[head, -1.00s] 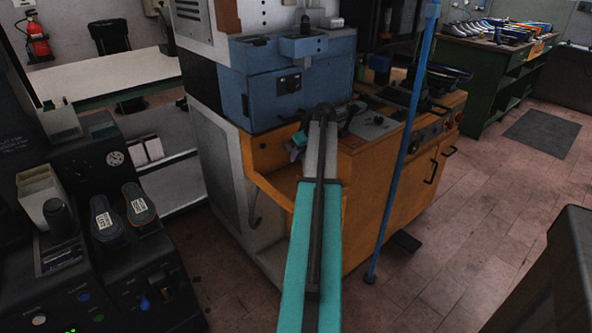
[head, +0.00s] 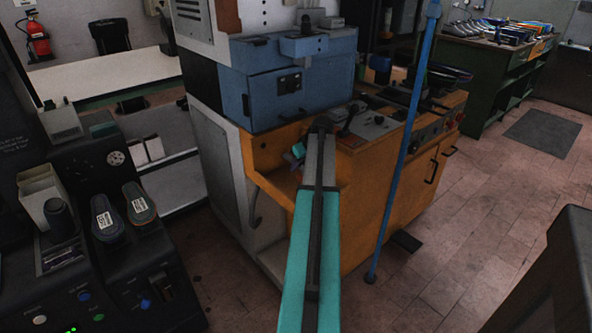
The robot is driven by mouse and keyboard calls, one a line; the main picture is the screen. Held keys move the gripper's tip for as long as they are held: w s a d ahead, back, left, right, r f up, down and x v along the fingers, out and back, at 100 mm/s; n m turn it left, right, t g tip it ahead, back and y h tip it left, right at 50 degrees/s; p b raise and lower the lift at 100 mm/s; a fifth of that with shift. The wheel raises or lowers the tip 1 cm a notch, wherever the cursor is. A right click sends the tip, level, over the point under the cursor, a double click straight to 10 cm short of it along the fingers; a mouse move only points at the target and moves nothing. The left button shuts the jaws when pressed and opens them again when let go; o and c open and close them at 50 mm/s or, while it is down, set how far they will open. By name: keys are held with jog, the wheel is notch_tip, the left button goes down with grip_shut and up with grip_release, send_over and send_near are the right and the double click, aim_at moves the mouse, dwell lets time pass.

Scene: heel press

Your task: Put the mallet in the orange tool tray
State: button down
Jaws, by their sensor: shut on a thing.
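My arm reaches away from me to the orange front of the machine. Its far joint is in front of the machine's upper face. A small teal and bluish piece shows just left of that joint; it looks like part of my wrist. I do not make out the gripper's fingers, which seem hidden behind my arm. I cannot make out the mallet. An orange tray-like ledge (head: 270,183) is on the machine's near left side, left of my arm. I cannot tell whether it is the tool tray, and my arm hides part of it.
A blue metal box (head: 290,80) sits on the machine above my arm's end. A blue upright pole (head: 396,165) stands close to the right of my arm. A black machine (head: 115,240) with two shoe-like forms is at left. The tiled floor (head: 460,230) is open at right.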

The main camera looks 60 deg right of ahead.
jog(key=shift+w+f, duration=0.2)
jog(key=shift+f, duration=0.7)
jog(key=c, duration=1.6)
grip_release()
jog(key=shift+o, duration=0.2)
jog(key=shift+s+r, duration=0.1)
jog(key=v, duration=1.1)
jog(key=shift+s+a+r, duration=0.1)
jog(key=shift+s+r, duration=0.05)
jog(key=shift+r, duration=0.15)
jog(key=shift+r, duration=0.15)
